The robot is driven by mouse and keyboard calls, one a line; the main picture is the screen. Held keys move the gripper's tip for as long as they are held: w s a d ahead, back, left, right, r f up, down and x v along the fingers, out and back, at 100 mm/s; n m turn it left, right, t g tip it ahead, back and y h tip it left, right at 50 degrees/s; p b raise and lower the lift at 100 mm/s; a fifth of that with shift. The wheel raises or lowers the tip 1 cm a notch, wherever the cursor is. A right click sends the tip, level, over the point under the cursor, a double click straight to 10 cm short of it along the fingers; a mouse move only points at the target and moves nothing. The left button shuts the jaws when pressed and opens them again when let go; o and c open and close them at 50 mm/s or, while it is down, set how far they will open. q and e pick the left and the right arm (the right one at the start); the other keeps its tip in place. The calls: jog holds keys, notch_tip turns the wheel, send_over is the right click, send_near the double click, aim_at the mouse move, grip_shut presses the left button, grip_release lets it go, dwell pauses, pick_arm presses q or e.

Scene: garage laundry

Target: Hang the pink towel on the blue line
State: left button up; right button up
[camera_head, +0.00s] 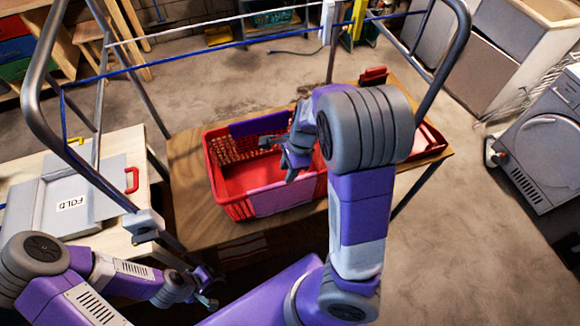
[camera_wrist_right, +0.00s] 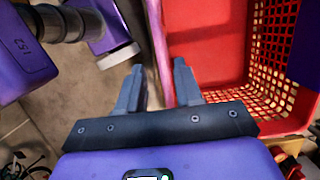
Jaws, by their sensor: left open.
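The pink towel (camera_head: 283,197) hangs over the front wall of the red basket (camera_head: 232,208). In the right wrist view, the pink towel (camera_wrist_right: 160,42) shows edge-on as a thin strip between the spread fingers of my right gripper (camera_wrist_right: 158,84). In the head view, my right gripper (camera_head: 277,152) is over the basket, partly hidden by its own arm. My left gripper (camera_head: 208,290) is open and empty at the lower left, away from the basket. The blue line (camera_head: 200,49) runs across the metal rack behind the basket, with nothing hanging on it.
A purple cloth (camera_head: 258,124) hangs over the basket's back wall. A white line (camera_head: 200,25) runs beyond the blue one. A grey folding board (camera_head: 75,200) lies at left. A red tray (camera_head: 428,140) is on the wooden table (camera_head: 188,160) at right. Rack posts stand around the table.

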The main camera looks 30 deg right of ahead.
aim_at(283, 183)
jog(key=b+x, duration=0.4)
jog(key=x, duration=0.2)
jog(key=shift+f+b, duration=0.25)
jog(key=shift+b, duration=0.05)
jog(key=shift+a+f+b, duration=0.2)
jog(key=shift+f+b, duration=0.2)
jog(key=shift+f, duration=0.2)
grip_shut()
notch_tip(283, 183, up, 9)
jog(key=p, duration=1)
